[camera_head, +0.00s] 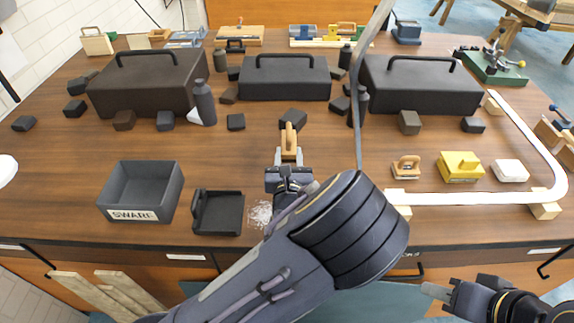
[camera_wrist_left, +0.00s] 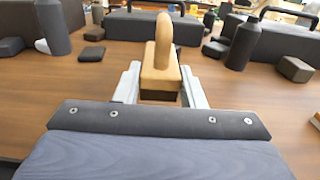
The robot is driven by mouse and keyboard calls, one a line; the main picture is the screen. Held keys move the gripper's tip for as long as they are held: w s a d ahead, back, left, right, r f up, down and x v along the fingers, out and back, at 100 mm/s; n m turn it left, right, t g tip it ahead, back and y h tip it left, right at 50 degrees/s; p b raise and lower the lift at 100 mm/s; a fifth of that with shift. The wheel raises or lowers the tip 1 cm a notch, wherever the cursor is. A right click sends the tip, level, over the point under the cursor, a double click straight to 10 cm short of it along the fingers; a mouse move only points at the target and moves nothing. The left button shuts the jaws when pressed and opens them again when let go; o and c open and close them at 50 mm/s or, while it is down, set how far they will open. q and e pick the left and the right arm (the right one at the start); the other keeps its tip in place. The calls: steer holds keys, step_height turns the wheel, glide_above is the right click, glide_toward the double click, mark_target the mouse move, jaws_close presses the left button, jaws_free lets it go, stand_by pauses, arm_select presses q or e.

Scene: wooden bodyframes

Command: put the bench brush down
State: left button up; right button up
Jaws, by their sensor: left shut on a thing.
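The bench brush (camera_head: 290,140) has a light wooden handle and block, and it also shows in the left wrist view (camera_wrist_left: 160,70). My left gripper (camera_head: 289,158) is shut on it, with one silver finger on each side of the block in the left wrist view. The brush is over the middle of the wooden table; I cannot tell whether its underside touches the top. My right gripper (camera_head: 445,290) is at the lower right, in front of the table edge; only part shows and its jaw gap is unclear.
A grey tray labelled SWARF (camera_head: 140,192) and a dustpan (camera_head: 218,212) stand at the front left, beside pale shavings (camera_head: 260,214). Black cases (camera_head: 285,78) and several dark blocks lie behind the brush. A white curved strip (camera_head: 470,198) lies at right.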

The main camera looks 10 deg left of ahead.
arm_select(q)
steer(key=shift+w+a+f, duration=0.3)
steer(key=shift+w+f, duration=0.15)
steer(key=shift+f, duration=0.1)
step_height(320, 180, down, 3)
steer(key=shift+w+f, duration=0.1)
steer(key=shift+w, duration=0.05)
steer(key=shift+f, duration=0.15)
